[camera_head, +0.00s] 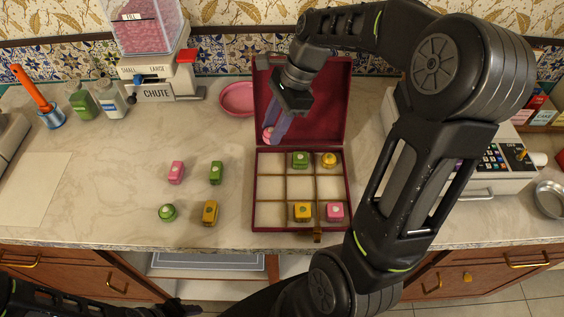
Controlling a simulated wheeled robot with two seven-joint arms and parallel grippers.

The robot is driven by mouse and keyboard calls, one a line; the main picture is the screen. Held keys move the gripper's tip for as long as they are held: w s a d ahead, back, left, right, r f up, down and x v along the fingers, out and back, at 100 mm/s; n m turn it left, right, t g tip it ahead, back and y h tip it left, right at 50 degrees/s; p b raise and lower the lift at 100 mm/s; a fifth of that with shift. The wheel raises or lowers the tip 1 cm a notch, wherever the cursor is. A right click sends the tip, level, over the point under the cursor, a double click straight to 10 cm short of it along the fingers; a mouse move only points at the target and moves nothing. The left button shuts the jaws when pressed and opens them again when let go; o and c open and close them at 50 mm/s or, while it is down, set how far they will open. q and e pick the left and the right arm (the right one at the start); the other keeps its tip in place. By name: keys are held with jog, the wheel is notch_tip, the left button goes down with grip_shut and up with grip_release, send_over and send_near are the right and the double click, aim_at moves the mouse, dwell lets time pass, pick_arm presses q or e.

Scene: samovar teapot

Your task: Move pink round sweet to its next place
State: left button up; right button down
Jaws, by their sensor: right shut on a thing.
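The pink round sweet (267,134) is between the fingertips of my right gripper (274,129), which is shut on it. They are in front of the open dark-red lid, above the back left part of the sweets box (254,190). The fingers hide part of the sweet. The box has a three-by-three grid. A green sweet (300,159) is at back middle and a yellow round sweet (329,159) at back right.
Loose sweets lie left of the box: pink (177,172), green (216,172), green round (167,212) and yellow (210,212). A pink dish (238,97) stands behind them. A chute dispenser (155,75) is at the back left. A register (490,165) stands at right.

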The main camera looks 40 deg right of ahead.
jog(key=shift+w+a, duration=0.2)
jog(key=shift+a, duration=0.05)
jog(key=shift+s+d+f, duration=0.1)
jog(key=shift+s+f, duration=0.05)
jog(key=shift+f, duration=3)
jog(key=shift+f+p, duration=0.4)
jog(key=shift+f, duration=1.5)
jog(key=c, duration=1.3)
grip_release()
jog(key=shift+f, duration=0.1)
